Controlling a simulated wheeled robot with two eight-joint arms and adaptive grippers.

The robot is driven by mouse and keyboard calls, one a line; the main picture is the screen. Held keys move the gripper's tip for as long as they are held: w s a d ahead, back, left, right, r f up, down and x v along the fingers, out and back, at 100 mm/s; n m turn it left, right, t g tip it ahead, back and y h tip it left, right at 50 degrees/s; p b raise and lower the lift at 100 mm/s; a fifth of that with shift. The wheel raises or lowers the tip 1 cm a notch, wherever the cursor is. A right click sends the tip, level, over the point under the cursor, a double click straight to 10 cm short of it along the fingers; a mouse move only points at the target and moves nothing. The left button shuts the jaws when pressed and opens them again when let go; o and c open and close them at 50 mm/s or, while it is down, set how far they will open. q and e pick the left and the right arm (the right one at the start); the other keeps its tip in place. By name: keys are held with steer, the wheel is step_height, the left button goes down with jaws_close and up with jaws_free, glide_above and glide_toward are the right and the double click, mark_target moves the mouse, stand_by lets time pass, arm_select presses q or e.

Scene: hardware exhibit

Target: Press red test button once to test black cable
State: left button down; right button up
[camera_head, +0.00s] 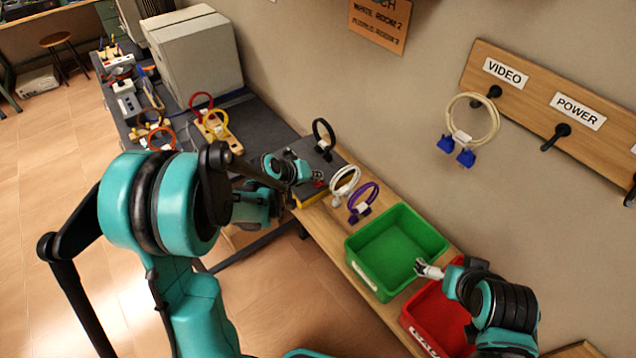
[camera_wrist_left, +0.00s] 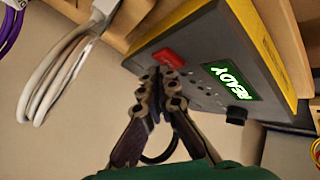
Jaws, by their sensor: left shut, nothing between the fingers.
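The tester, a grey and yellow box (camera_head: 312,200), sits on the wooden shelf and fills the upper right of the left wrist view (camera_wrist_left: 200,40). Its green display (camera_wrist_left: 231,81) reads READY. The red test button (camera_wrist_left: 168,57) is beside the display. My left gripper (camera_head: 316,176) is shut and empty; in the left wrist view its fingertips (camera_wrist_left: 161,80) are at the button's near edge, partly covering it. I cannot tell whether they touch. The black cable (camera_head: 323,126) stands looped at the tester; its lower part is hidden. My right gripper (camera_head: 430,270) is over the bins, its fingers too small to judge.
A white cable (camera_head: 345,180) and a purple cable (camera_head: 363,197) lie beside the tester. A green bin (camera_head: 372,232) and a red bin (camera_head: 425,305) stand to the right. A peg board (camera_head: 535,105) on the wall holds a white cable with blue plugs (camera_head: 465,157).

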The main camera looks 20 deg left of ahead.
mark_target(316, 183)
arm_select(q)
steer(key=shift+f+b, duration=0.4)
steer(key=shift+b, duration=0.05)
stand_by(0.6)
steer(key=shift+r+p, duration=0.6)
steer(key=shift+r, duration=0.25)
steer(key=shift+r, duration=0.15)
step_height(316, 183, up, 5)
steer(key=p, duration=0.3)
steer(key=shift+p, duration=0.4)
stand_by(0.4)
